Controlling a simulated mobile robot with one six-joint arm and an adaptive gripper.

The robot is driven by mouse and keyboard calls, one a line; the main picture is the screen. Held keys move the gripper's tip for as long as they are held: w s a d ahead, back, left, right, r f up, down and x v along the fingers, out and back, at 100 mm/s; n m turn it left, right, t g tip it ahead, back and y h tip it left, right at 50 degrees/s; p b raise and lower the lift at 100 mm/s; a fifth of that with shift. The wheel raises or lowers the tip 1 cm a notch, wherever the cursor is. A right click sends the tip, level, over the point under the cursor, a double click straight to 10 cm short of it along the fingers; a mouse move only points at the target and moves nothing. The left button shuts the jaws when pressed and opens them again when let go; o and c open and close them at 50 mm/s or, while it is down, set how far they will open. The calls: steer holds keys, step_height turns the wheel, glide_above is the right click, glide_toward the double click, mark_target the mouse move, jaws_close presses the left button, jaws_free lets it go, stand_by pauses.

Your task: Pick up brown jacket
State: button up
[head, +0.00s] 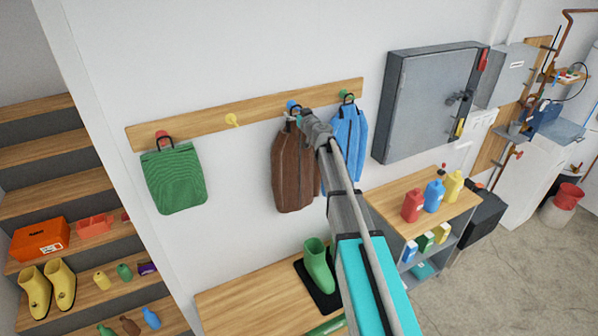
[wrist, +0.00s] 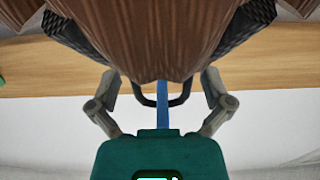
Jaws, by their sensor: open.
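The brown jacket (head: 292,172) hangs from the wooden wall rail by a black loop, at a blue hook (head: 292,106). In the wrist view the jacket (wrist: 155,45) fills the top middle, and its black loop and the blue hook show below it. My gripper (head: 300,120) is at the jacket's top in the head view and partly covers it. In the wrist view my gripper (wrist: 158,32) is open, with one dark finger on each side of the jacket's upper part. I cannot tell whether the fingers touch the cloth.
A blue jacket (head: 350,135) hangs close on the right, partly behind my arm. A green bag (head: 174,178) hangs at the left of the rail (head: 200,124), past an empty yellow hook (head: 232,120). A bench (head: 250,300) with a green boot (head: 318,265) stands below.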

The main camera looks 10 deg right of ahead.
stand_by(0.4)
steer(key=c, duration=1.3)
steer(key=shift+r, duration=0.3)
steer(key=shift+r+p, duration=0.5)
steer(key=shift+p, duration=0.25)
steer(key=v, duration=1.8)
